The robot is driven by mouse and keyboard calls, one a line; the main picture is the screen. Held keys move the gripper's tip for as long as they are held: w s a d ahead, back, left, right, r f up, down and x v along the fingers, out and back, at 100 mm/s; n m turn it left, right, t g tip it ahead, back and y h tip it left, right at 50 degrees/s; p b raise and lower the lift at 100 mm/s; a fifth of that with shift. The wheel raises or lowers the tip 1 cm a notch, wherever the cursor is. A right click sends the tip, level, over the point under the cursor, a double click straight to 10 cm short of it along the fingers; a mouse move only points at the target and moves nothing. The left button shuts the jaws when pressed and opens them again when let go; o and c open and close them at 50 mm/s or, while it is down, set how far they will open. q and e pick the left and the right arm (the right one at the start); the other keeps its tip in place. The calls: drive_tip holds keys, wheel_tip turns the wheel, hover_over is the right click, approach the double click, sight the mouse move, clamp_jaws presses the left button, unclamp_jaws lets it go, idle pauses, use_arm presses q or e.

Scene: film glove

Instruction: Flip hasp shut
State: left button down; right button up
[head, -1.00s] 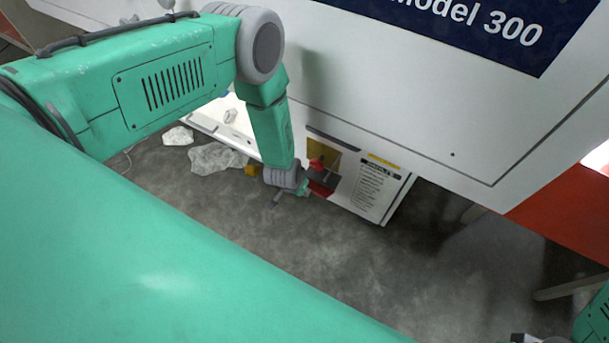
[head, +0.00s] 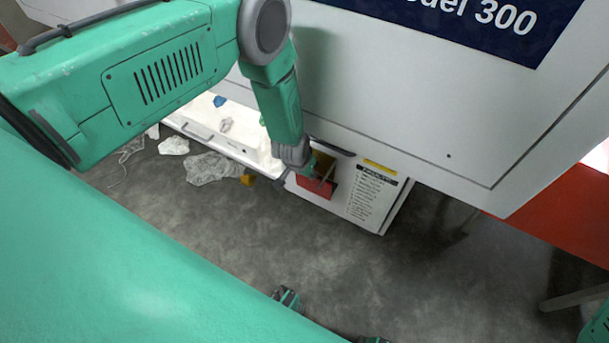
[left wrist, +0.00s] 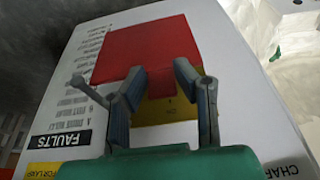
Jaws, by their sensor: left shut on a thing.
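The hasp appears to be the red plate (head: 316,187) low on the white machine, beside a yellow patch (head: 324,161). In the left wrist view the red plate (left wrist: 150,45) fills the upper middle, with the yellow patch (left wrist: 168,106) below it. My left gripper (head: 314,170) is at the plate in the head view, hiding part of it. In the left wrist view my left gripper's two fingertips (left wrist: 160,70) meet the plate's near edge and are shut on it. Their exact contact is hard to see. My right gripper cannot be made out.
A label with printed text (head: 372,190) is right of the plate. The large white machine body (head: 420,110) overhangs above. A lit tray (head: 222,124) with small pieces is to the left. A crumpled clear sheet (head: 213,168) lies on the grey floor, which is otherwise mostly clear in front.

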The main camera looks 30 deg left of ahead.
use_arm(q)
drive_tip(key=shift+w+a+r, duration=0.15)
drive_tip(key=shift+w+r, duration=0.1)
drive_tip(key=shift+w, duration=0.25)
drive_tip(key=c, duration=1.3)
unclamp_jaws()
drive_tip(key=shift+s+d, duration=0.2)
drive_tip(key=shift+s, duration=0.1)
drive_tip(key=v, duration=0.5)
drive_tip(key=s, duration=1.2)
drive_tip(key=shift+a+f, duration=0.1)
drive_tip(key=shift+a, duration=0.1)
